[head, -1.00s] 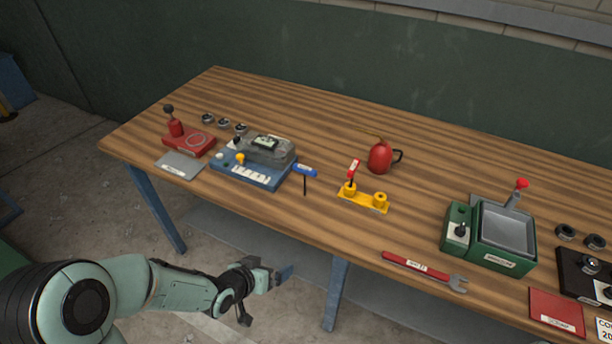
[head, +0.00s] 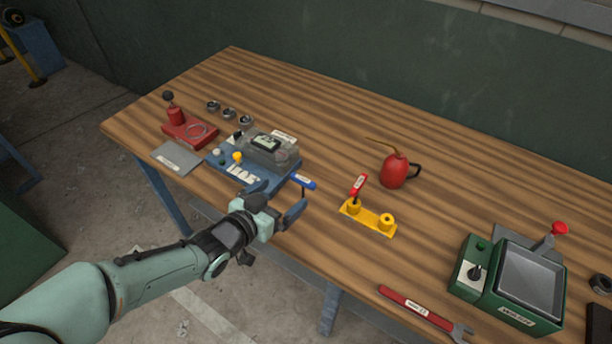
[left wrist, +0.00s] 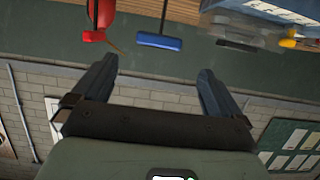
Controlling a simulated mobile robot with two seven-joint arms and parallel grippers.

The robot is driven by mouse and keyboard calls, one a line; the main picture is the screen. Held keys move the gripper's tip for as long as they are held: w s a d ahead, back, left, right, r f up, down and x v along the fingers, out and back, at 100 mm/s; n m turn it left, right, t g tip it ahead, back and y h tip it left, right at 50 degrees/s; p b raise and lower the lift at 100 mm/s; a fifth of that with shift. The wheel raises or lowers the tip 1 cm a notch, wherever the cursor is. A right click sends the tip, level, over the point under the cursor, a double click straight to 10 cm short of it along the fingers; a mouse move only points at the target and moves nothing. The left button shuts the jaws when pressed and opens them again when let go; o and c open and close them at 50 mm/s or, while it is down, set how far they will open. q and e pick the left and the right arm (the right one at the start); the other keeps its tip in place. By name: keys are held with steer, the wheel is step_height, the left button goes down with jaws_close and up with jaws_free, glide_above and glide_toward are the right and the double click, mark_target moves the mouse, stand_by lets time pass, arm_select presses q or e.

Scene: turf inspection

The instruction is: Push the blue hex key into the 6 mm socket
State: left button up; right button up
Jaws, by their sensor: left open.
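The blue hex key (head: 303,182) stands upright at the front right of the blue device, its blue handle on top. Its lower shaft is partly hidden by my left gripper (head: 281,197). That gripper is open and empty, just in front of the key. In the left wrist view the blue handle (left wrist: 160,43) lies beyond and between the two fingers, apart from both. A yellow block (head: 368,219) to the right has two round sockets. A red hex key (head: 358,186) stands in the left one; the right socket (head: 386,219) looks empty. I cannot read any socket size.
A blue device with a clear cover (head: 270,150) stands just behind my left gripper. A red oil can (head: 396,171) is behind the yellow block. A red wrench (head: 420,309) and a green tray unit (head: 515,282) are at the right. The wood between the key and yellow block is clear.

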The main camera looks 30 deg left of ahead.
mark_target(302, 180)
arm_select(q)
steer(key=x, duration=0.6)
steer(key=shift+f, duration=0.1)
steer(key=shift+x, duration=2.75)
steer(key=shift+d+f, duration=0.1)
arm_select(e)
steer(key=shift+w+r, duration=0.15)
steer(key=shift+r, duration=0.2)
arm_select(q)
steer(key=shift+s, duration=0.1)
steer(key=shift+c, duration=0.3)
steer(key=c, duration=1)
